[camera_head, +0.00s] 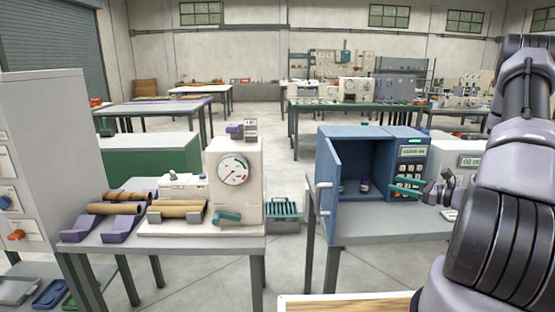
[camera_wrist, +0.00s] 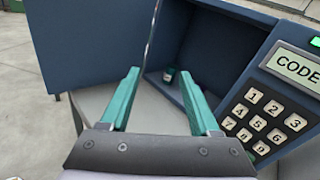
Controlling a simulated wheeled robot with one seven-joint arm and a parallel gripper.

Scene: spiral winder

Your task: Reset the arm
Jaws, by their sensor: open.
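My gripper (camera_wrist: 159,90) is open, with its two teal fingers spread wide and nothing between them. In the wrist view it points toward the open blue safe (camera_wrist: 243,38), with the keypad (camera_wrist: 266,122) to its right. A small jar (camera_wrist: 168,74) is inside the safe, beyond the fingertips and apart from them. In the head view my arm fills the right edge and reaches in toward the safe's keypad side. The jar also shows on the safe floor in the head view (camera_head: 365,185).
The safe door (camera_head: 330,187) is swung open to the left. The safe stands on a grey table (camera_head: 375,227). A left table (camera_head: 160,247) holds a cream gauge machine (camera_head: 236,170) and brown rolls (camera_head: 177,211).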

